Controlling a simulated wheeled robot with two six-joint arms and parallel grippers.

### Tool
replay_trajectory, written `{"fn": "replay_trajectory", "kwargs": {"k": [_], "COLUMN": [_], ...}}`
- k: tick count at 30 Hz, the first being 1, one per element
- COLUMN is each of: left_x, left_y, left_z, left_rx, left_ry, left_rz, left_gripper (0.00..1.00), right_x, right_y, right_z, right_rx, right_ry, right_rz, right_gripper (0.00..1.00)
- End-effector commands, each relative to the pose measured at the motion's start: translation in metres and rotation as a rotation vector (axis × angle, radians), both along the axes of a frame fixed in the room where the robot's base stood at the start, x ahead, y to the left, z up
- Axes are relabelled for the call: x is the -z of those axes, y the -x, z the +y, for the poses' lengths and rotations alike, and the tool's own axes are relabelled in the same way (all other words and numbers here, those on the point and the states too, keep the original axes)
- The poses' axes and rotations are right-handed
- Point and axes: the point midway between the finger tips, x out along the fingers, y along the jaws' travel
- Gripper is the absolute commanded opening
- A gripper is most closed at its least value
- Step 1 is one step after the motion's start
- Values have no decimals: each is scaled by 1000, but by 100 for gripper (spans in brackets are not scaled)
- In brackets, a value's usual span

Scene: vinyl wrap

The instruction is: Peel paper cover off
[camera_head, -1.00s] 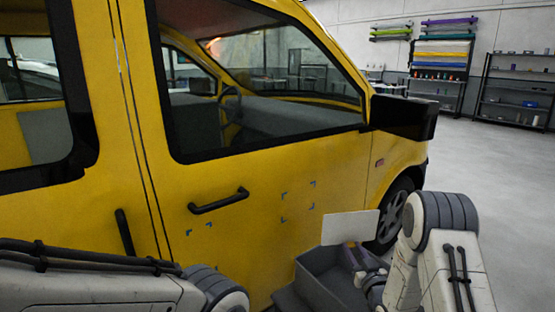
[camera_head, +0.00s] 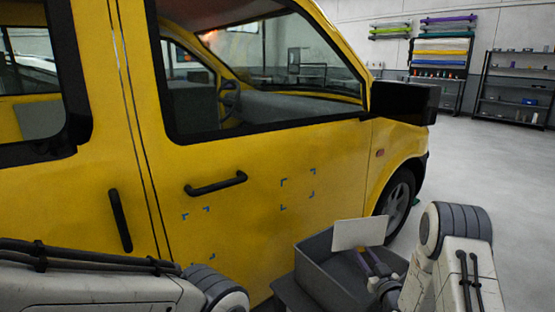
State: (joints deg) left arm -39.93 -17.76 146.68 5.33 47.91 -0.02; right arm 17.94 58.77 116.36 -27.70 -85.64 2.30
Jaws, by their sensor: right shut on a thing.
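A white rectangular sheet (camera_head: 359,234) stands tilted above a grey open bin (camera_head: 312,266) at the lower right of the head view. My right gripper (camera_head: 368,262) is shut on the sheet's lower edge. I cannot tell a separate paper cover from its backing. The yellow van's front door (camera_head: 255,220) carries blue corner marks below its window and handle. Of my left side only the arm shows at the lower left; its gripper is out of view.
The van fills the left and middle, with a black side mirror (camera_head: 404,102) and front wheel (camera_head: 397,206) near the right arm. Shelving racks (camera_head: 517,88) stand along the far wall. The grey floor (camera_head: 500,170) at the right is clear.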

Motion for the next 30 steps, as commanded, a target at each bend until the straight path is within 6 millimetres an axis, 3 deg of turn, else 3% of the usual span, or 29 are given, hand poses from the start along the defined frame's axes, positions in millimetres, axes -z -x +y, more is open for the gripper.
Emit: {"fn": "replay_trajectory", "kwargs": {"k": [4, 5, 7, 8, 20, 30], "left_x": [-1, -1, -1, -1, -1, 1], "left_y": [0, 0, 0, 0, 0, 0], "left_z": [0, 0, 0, 0, 0, 0], "left_rx": [0, 0, 0, 0, 0, 0], "left_ry": [0, 0, 0, 0, 0, 0], "left_rz": [0, 0, 0, 0, 0, 0], "left_gripper": [100, 100, 100, 100, 100, 100], "right_x": [-1, -1, -1, -1, -1, 1], "right_y": [0, 0, 0, 0, 7, 70], "right_z": [0, 0, 0, 0, -2, -14], "right_rx": [0, 0, 0, 0, 2, 5], "right_ry": [0, 0, 0, 0, 0, -1], "right_rz": [-1, -1, -1, -1, 0, 3], "right_gripper": [0, 38, 65, 70, 70, 70]}}
